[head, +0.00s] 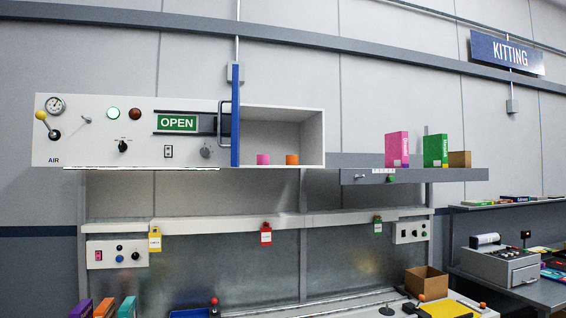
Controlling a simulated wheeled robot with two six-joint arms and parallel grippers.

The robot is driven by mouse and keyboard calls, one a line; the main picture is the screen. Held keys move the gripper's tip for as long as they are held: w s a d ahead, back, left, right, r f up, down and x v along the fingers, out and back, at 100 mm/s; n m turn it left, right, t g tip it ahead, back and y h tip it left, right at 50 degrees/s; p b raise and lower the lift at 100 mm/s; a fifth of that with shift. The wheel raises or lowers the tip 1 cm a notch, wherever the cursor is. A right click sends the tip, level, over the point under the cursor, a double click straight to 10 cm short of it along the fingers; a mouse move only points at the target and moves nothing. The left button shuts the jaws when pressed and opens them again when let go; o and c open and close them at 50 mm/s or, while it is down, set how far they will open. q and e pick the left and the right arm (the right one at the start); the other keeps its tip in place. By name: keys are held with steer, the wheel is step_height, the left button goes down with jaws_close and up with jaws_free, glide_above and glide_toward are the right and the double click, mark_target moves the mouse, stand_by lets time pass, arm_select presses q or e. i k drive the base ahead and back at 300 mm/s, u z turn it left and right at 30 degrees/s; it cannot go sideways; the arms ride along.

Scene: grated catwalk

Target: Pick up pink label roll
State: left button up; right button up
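A small pink roll (262,159), which looks like the pink label roll, stands on the floor of the open white wall cabinet (315,140). A similar orange roll (292,159) stands a little to its right, apart from it. The cabinet's blue door (236,115) stands open at the left side of the compartment, seen nearly edge-on with its handle to the left. Neither of my grippers shows in the head view.
A control panel (90,135) with an OPEN sign lies left of the compartment. A grey shelf (440,175) at right holds a pink box (397,150) and a green box (435,150). Below are a long ledge (210,224) and a worktop with a cardboard box (426,282).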

mark_target(262, 160)
steer(key=z, duration=0.55)
steer(key=i, duration=0.75)
steer(key=z, duration=0.45)
steer(key=i, duration=0.85)
steer(key=u, duration=0.6)
steer(key=i, duration=0.7)
steer(key=u, duration=0.65)
